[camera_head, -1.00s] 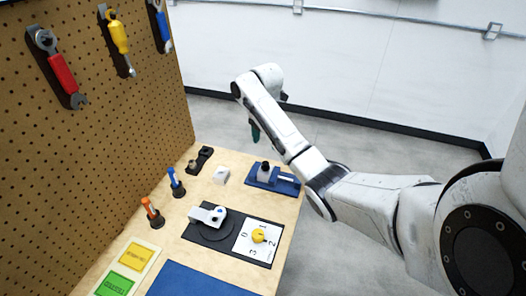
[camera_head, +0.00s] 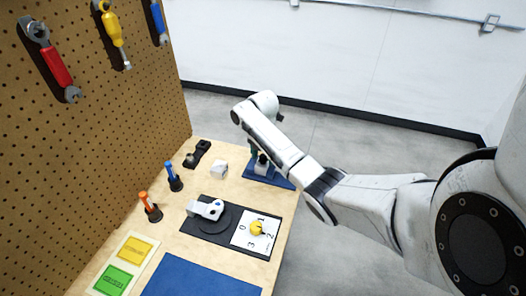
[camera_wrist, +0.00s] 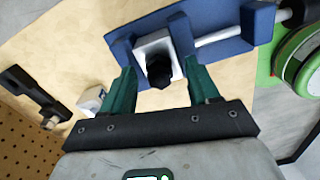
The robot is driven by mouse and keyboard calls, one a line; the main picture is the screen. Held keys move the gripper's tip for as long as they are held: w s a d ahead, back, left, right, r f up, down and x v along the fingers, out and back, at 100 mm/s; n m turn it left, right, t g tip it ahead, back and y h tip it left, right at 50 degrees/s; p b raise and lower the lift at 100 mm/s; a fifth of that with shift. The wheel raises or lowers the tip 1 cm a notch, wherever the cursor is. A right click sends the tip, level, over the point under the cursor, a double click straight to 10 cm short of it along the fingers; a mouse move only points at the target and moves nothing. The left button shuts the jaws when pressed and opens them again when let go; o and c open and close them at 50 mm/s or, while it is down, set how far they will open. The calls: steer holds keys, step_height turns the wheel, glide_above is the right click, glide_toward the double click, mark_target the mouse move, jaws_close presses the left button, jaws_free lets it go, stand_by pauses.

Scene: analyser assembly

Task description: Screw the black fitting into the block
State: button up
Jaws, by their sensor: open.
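The black fitting (camera_wrist: 159,70) sits on the pale block (camera_wrist: 149,46), between my gripper's fingers in the wrist view. The block is held in a blue vise (camera_wrist: 225,46) with a light metal rod. My gripper (camera_wrist: 162,84) is open, with one green finger on each side of the fitting and visible room at both sides. I cannot tell how deep the fitting sits in the block. In the head view the fitting (camera_head: 263,158) and block (camera_head: 261,169) show at the table's far right, partly behind my arm, with a green finger beside them.
A small white block (camera_head: 219,169) and a black holder (camera_head: 198,153) stand left of the vise. A blue-handled tool (camera_head: 172,172) and an orange-handled tool (camera_head: 145,202) stand upright nearer. A black plate with a yellow knob (camera_head: 256,228) lies in front. A pegboard (camera_head: 85,130) walls the left.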

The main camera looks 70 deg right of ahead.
jaws_close()
steer(key=shift+r+m+p, duration=0.15)
steer(key=shift+m+p, duration=0.3)
steer(key=shift+m, duration=0.15)
steer(key=shift+m+p, duration=0.45)
steer(key=shift+m, duration=0.95)
steer(key=shift+m+p, duration=0.6)
steer(key=shift+m, duration=0.6)
steer(key=shift+f+m, duration=0.2)
steer(key=shift+m, duration=0.6)
